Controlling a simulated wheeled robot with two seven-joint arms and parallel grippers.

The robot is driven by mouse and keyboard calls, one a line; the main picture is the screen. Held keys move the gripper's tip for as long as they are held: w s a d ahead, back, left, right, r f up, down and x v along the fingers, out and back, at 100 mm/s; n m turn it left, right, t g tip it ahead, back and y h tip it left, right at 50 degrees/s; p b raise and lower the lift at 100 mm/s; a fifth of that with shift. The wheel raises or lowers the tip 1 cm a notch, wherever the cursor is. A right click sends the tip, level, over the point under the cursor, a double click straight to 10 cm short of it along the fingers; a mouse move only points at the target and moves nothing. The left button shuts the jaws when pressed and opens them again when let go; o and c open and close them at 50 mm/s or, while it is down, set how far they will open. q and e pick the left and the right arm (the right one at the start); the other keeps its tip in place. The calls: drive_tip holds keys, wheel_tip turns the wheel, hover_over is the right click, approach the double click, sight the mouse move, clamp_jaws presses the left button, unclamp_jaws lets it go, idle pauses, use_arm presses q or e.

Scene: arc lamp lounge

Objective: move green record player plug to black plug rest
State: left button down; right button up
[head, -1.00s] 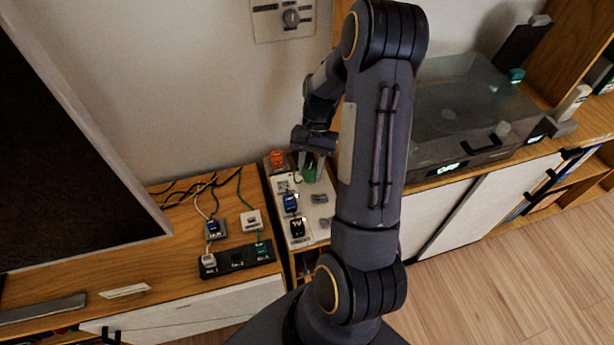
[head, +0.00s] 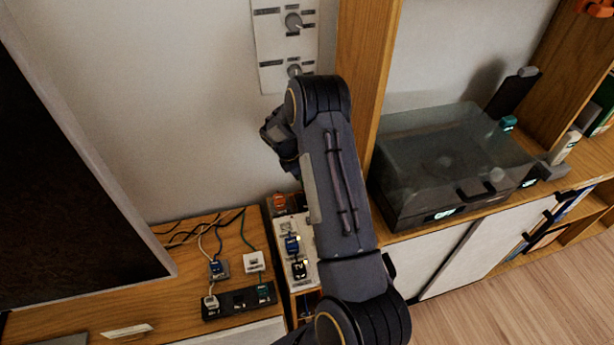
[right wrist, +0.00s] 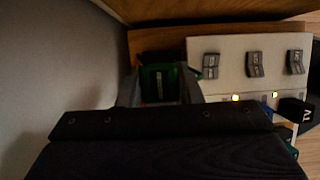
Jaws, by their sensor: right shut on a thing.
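The green record player plug (right wrist: 178,72) is between the two fingers of my right gripper (right wrist: 158,88) in the right wrist view. The gripper is shut on it. In the head view my right arm hides the fingers and the plug. A black strip (head: 224,309) lies on the low wooden cabinet at the lower left, with a white plug at its left end and a teal plug at its right end; I cannot tell whether it is the black plug rest. My left gripper is not in view.
The record player (head: 440,165) stands at right. A wooden upright (head: 362,60) and the wall are close to my arm.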

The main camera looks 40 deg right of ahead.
drive_tip(key=shift+f, duration=0.1)
drive_tip(key=shift+f+b, duration=2.15)
drive_tip(key=shift+f, duration=0.65)
drive_tip(key=shift+f+b, duration=1.3)
drive_tip(key=shift+f, duration=0.3)
drive_tip(key=o, duration=1.1)
drive_tip(key=v, duration=0.8)
drive_tip(key=shift+f, duration=0.1)
